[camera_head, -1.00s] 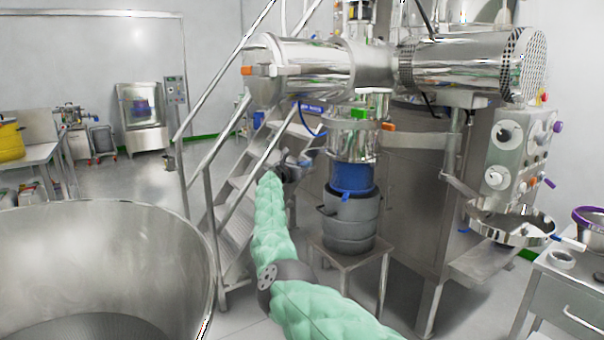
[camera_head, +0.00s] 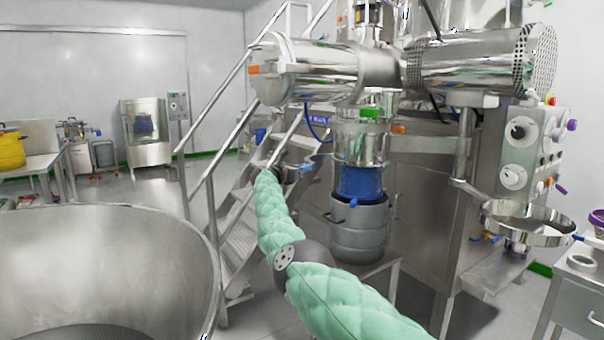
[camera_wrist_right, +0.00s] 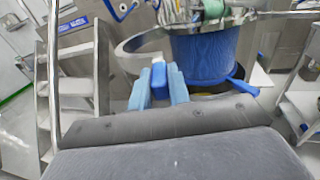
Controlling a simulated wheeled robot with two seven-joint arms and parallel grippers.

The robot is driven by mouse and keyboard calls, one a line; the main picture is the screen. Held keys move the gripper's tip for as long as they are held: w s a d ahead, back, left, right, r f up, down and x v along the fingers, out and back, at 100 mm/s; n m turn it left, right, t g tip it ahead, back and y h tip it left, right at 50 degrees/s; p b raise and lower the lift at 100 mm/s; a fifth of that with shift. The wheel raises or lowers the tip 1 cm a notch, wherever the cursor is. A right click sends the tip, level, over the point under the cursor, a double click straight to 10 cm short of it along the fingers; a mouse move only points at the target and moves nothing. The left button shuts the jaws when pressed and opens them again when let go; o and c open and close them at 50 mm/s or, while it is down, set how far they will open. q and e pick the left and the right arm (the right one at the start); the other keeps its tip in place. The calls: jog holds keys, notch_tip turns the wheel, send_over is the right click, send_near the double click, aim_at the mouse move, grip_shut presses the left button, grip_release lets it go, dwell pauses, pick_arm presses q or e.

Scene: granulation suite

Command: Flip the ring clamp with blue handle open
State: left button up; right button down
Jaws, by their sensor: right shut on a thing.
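My right gripper (camera_head: 304,167) is left of the process vessel's glass and metal outlet (camera_head: 362,138), at the end of the green-sleeved arm. In the right wrist view my right gripper (camera_wrist_right: 159,86) has its light blue fingers shut on the blue handle (camera_wrist_right: 158,76) of the ring clamp. The clamp's metal band (camera_wrist_right: 127,48) curves from the handle outward to the left and back toward the outlet. This part of the band stands away from the blue sleeve (camera_wrist_right: 203,55). The band's far side is partly hidden. My left gripper is not in view.
A grey drum (camera_head: 358,228) stands on a small table under the outlet. Metal stairs with handrails (camera_head: 240,245) are close to the left of my right arm. A large steel bowl (camera_head: 110,250) fills the lower left. A round sieve pan (camera_head: 528,224) is at right.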

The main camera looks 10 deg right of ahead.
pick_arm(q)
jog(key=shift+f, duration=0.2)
pick_arm(e)
jog(key=shift+w+r, duration=0.1)
jog(key=shift+r, duration=0.35)
jog(key=c, duration=1.5)
grip_release()
jog(key=shift+a+f, duration=0.1)
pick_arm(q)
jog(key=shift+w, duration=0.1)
pick_arm(e)
jog(key=shift+o, duration=0.9)
jog(key=shift+w+f, duration=0.2)
jog(key=shift+s+a+f, duration=0.1)
jog(key=shift+s+a, duration=0.05)
jog(key=shift+a, duration=0.2)
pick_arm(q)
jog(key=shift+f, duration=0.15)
pick_arm(e)
jog(key=v, duration=0.7)
jog(key=shift+s, duration=0.15)
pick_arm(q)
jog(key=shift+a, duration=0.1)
